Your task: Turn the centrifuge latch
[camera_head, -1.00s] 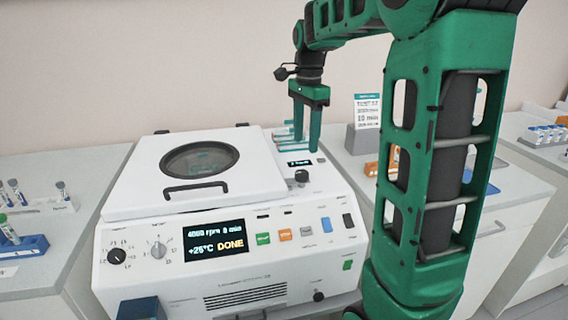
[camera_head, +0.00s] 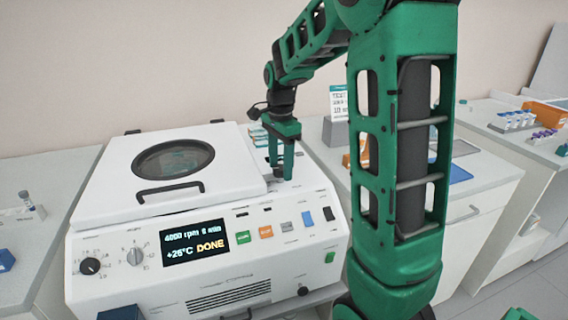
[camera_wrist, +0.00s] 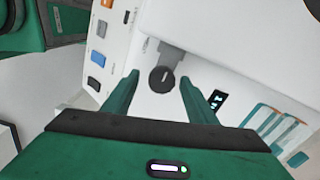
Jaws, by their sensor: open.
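The white centrifuge (camera_head: 100,215) stands on the bench with its lid (camera_head: 120,190) down and its screen (camera_head: 195,242) reading DONE. In the wrist view, the latch (camera_wrist: 162,80) is a dark round knob with a grey bar beside it on the white top. My gripper (camera_head: 281,172) is open over the right part of the centrifuge's top, pointing down. In the wrist view, the knob appears between the two fingers of my gripper (camera_wrist: 159,77), touching neither. In the head view the fingers largely hide the latch.
Control buttons (camera_head: 266,232) line the sloped front panel. A small sign (camera_head: 341,103) stands on the bench to the right. Tube racks (camera_head: 515,121) sit farther right.

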